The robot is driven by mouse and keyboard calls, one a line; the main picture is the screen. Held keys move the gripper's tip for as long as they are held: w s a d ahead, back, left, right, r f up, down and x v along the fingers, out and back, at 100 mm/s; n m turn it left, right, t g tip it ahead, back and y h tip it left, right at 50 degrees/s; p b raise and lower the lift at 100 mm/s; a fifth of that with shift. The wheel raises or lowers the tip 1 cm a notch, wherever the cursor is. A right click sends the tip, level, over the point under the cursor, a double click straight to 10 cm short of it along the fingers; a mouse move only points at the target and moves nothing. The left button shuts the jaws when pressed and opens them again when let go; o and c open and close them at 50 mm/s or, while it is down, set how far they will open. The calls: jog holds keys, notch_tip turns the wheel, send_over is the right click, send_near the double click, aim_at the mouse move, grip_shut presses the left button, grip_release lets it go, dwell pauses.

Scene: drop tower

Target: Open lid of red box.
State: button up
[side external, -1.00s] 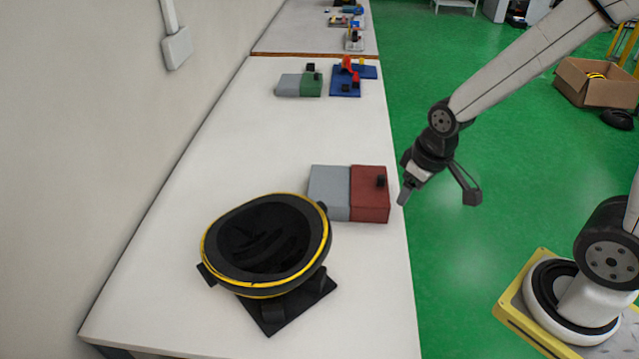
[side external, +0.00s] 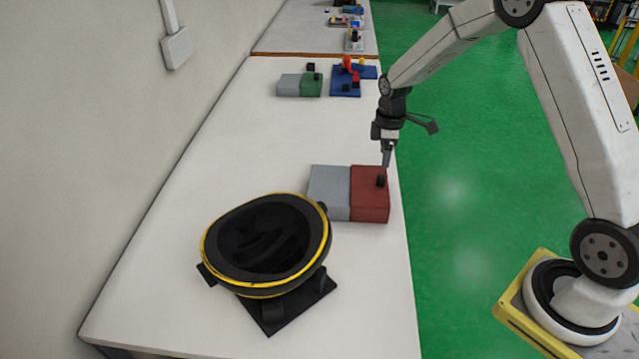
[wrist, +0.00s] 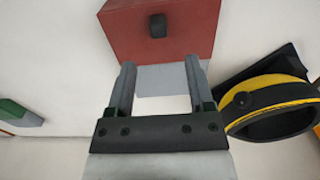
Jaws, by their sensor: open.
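The red box (side external: 369,201) sits on the white table with a small black knob (side external: 380,181) on top near its far right corner. A grey block (side external: 330,193) stands against its left side. My gripper (side external: 387,162) points down just behind and above the red box in the side view, apart from the knob. In the wrist view my gripper (wrist: 160,75) is open and empty, with the red box (wrist: 185,35) and its black knob (wrist: 157,25) ahead of the fingertips. The red lid looks closed.
A black bowl-like object with a yellow rim (side external: 266,245) stands on a black base in front of the boxes. Farther back are a grey and green box (side external: 300,85) and a blue board with coloured parts (side external: 350,80). The wall borders the table at left.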

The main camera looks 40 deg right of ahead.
aim_at(382, 176)
jog(key=shift+d+f, duration=0.1)
jog(key=shift+f, duration=3.85)
grip_shut()
jog(key=shift+w, duration=0.1)
